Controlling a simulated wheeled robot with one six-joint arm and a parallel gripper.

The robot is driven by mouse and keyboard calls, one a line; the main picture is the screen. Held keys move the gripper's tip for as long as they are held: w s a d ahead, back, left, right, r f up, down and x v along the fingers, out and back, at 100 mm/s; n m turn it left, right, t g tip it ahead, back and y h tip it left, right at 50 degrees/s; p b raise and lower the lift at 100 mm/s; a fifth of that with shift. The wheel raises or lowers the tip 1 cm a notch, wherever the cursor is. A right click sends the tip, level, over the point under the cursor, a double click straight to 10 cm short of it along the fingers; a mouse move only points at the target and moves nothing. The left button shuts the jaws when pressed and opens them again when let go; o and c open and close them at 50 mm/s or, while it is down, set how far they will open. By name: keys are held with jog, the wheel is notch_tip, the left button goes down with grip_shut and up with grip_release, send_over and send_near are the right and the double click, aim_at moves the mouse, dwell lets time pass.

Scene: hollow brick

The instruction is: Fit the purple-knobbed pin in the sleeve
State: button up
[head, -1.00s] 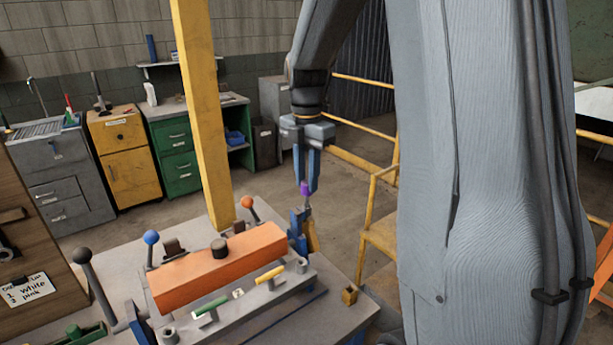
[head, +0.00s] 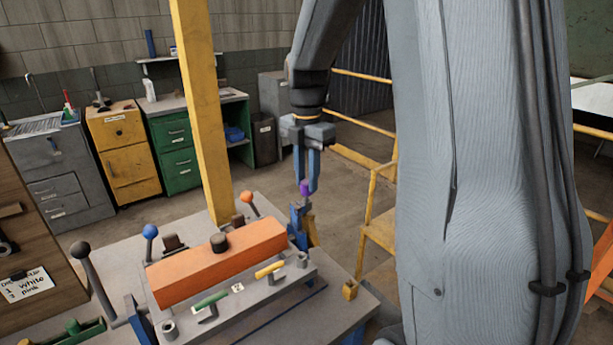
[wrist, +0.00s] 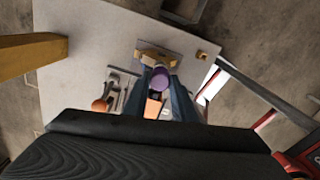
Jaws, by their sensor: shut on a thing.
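The pin's purple knob (head: 305,187) is between the fingertips of my gripper (head: 307,182), which is shut on it. The knob also shows in the wrist view (wrist: 162,76) between the two blue fingers. The thin grey shaft hangs about upright below the knob, just above or at a blue bracket (head: 298,229) at the right end of the fixture. I cannot tell whether the tip has entered anything. Short grey hollow cylinders stand on the fixture's front, one at the right (head: 302,260) and one at the left (head: 169,329). I cannot tell which is the sleeve.
A long orange bar (head: 215,263) lies on the fixture, left of my gripper. Levers with orange (head: 246,197), blue (head: 150,231) and black (head: 79,249) knobs rise around it. A yellow post (head: 203,120) stands behind. A small brass block (head: 350,289) sits near the table's right edge.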

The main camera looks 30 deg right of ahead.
jog(key=shift+f+b, duration=0.45)
jog(key=shift+f, duration=0.65)
jog(key=o, duration=1.2)
jog(key=shift+c, duration=0.2)
jog(key=shift+r+b, duration=1.3)
jog(key=shift+r, duration=2.65)
jog(key=shift+a, duration=0.1)
